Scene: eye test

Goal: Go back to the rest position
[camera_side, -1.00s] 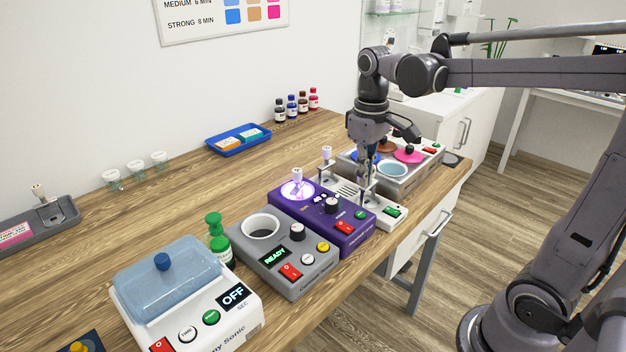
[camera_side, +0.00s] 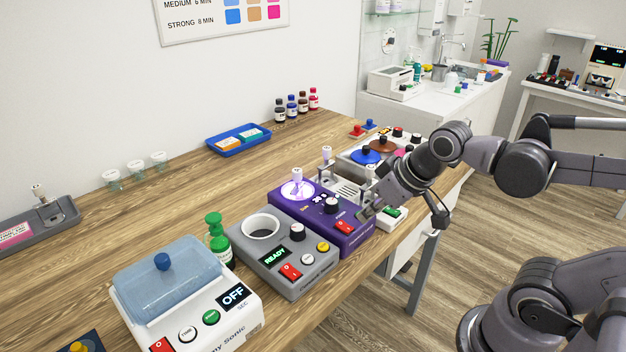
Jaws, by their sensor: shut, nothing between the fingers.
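My gripper (camera_side: 366,214) is shut and empty. It is tilted, pointing down and to the left, with its fingertips close to the right end of the purple device (camera_side: 318,222), near that device's red switch. I cannot tell whether it touches the device. My wrist and gripper body hide part of the white-grey device (camera_side: 393,219) with the green button and part of the grey unit with coloured lids behind it. My arm reaches in from the right side of the picture.
A grey device with a READY display (camera_side: 284,256), a white cleaner with a clear blue lid (camera_side: 186,290) and a green bottle (camera_side: 216,240) stand at the front. A blue tray (camera_side: 239,140), glass cups (camera_side: 136,170) and small bottles (camera_side: 297,105) are at the back. Bare wood lies between.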

